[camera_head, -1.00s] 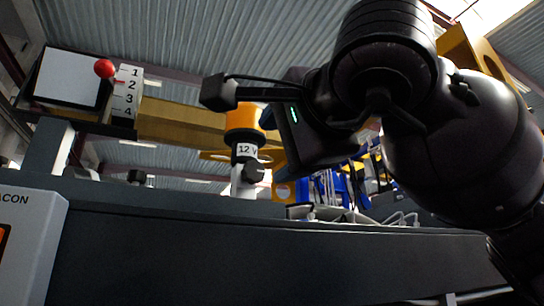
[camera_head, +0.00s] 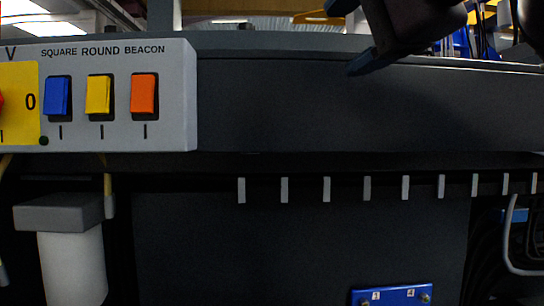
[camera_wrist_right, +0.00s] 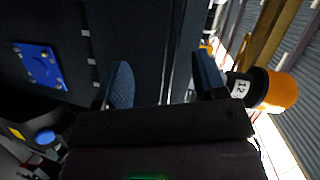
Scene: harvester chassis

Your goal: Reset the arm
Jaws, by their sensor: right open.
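My right gripper (camera_head: 352,36) shows at the top of the head view, in front of the upper edge of a dark chassis wall (camera_head: 300,110). Only its lower part is in the picture, and most of the right arm is cut off by the top edge. In the right wrist view the two blue-grey fingers (camera_wrist_right: 163,80) stand wide apart with nothing between them. The gripper is open and empty. My left gripper is in neither view.
A grey switch box (camera_head: 170,95) with blue, yellow and orange rockers is at left. A white cylinder (camera_head: 72,265) is below it. A blue plate (camera_head: 395,296) sits low. An orange-capped "12" post (camera_wrist_right: 280,91) is right of the fingers in the wrist view.

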